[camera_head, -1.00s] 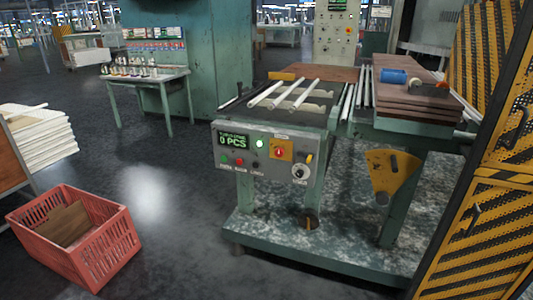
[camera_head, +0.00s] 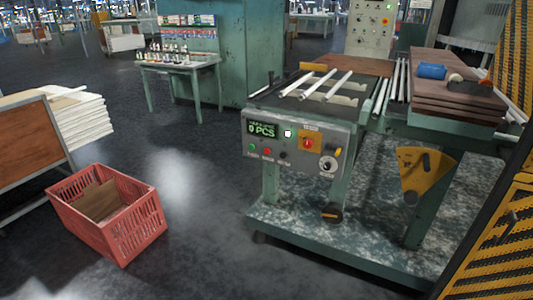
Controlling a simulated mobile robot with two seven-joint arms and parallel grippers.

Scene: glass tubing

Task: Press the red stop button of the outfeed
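The outfeed's grey control panel (camera_head: 295,148) faces me at the front of the green-legged table, right of centre. Along its lower left sits a row of small buttons: a green button (camera_head: 253,149), a red button (camera_head: 267,151) and a black one (camera_head: 282,155). A larger red control (camera_head: 308,143) sits on an orange-yellow plate. The display (camera_head: 262,129) reads "0 PCS", and a lit lamp (camera_head: 288,133) is beside it. The small labels are too blurred to read. Neither of my grippers is in view.
White tubes (camera_head: 325,84) lie on the outfeed table. A red crate (camera_head: 110,215) with cardboard stands on the floor at left. The floor (camera_head: 200,230) between crate and table is clear.

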